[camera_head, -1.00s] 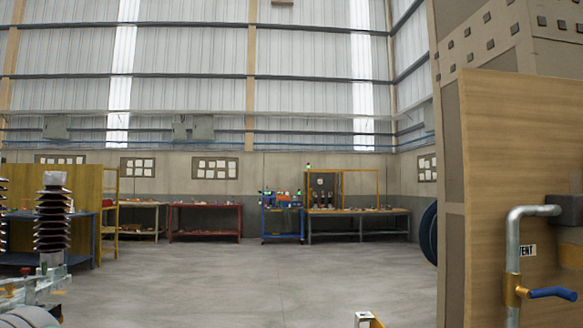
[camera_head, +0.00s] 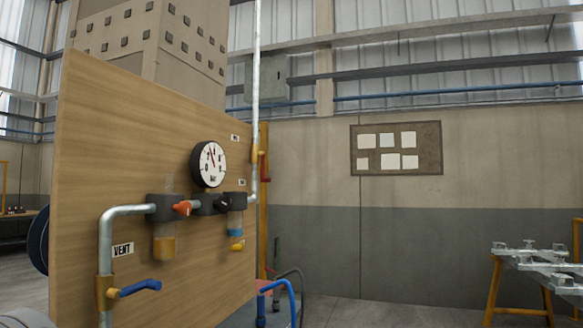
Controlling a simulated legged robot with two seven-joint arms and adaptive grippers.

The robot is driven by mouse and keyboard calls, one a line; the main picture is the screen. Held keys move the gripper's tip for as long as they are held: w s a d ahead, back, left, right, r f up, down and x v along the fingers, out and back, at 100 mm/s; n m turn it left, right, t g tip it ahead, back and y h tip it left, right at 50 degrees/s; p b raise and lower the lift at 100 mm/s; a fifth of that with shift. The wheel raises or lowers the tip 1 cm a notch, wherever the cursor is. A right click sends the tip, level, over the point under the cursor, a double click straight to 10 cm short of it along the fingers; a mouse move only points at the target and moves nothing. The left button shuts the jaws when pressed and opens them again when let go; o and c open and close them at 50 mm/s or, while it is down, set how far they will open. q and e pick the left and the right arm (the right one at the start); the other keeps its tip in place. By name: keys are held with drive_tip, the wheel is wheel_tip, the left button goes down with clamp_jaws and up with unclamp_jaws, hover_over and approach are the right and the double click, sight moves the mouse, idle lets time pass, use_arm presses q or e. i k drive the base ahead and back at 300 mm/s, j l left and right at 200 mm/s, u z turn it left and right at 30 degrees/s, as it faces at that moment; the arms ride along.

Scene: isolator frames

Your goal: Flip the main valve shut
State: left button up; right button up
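A wooden panel (camera_head: 140,150) with pipework stands at the left of the head view. A vertical supply pipe (camera_head: 256,80) runs down its right edge, with a valve with a red handle (camera_head: 263,166) hanging roughly along the pipe. Small labels beside it are too small to read, so I cannot confirm which valve is the main one. Low at left, the pipe marked VENT (camera_head: 123,249) has a valve with a blue lever (camera_head: 140,288) pointing right, across the pipe. Neither gripper shows.
A blue tubular frame (camera_head: 283,290) stands beside the panel's lower right. A bench with yellow legs (camera_head: 495,290) and metal parts is at the right. A notice board (camera_head: 436,150) hangs on the back wall. Some clear floor lies between the panel and the bench.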

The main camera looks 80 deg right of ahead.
sight(264, 180)
drive_tip(key=z, duration=2.35)
drive_tip(key=i+l+u, duration=0.2)
drive_tip(key=u, duration=0.25)
drive_tip(key=i+l+u, duration=0.15)
drive_tip(key=l+u, duration=0.2)
drive_tip(key=u, duration=0.15)
drive_tip(key=i+l+u, duration=0.15)
drive_tip(key=l, duration=0.5)
drive_tip(key=i+l+u, duration=0.15)
drive_tip(key=l, duration=0.5)
drive_tip(key=i+l+u, duration=0.1)
drive_tip(key=l, duration=0.6)
drive_tip(key=i+l+u, duration=0.15)
drive_tip(key=l, duration=1.25)
drive_tip(key=i+l, duration=0.1)
drive_tip(key=l, duration=0.7)
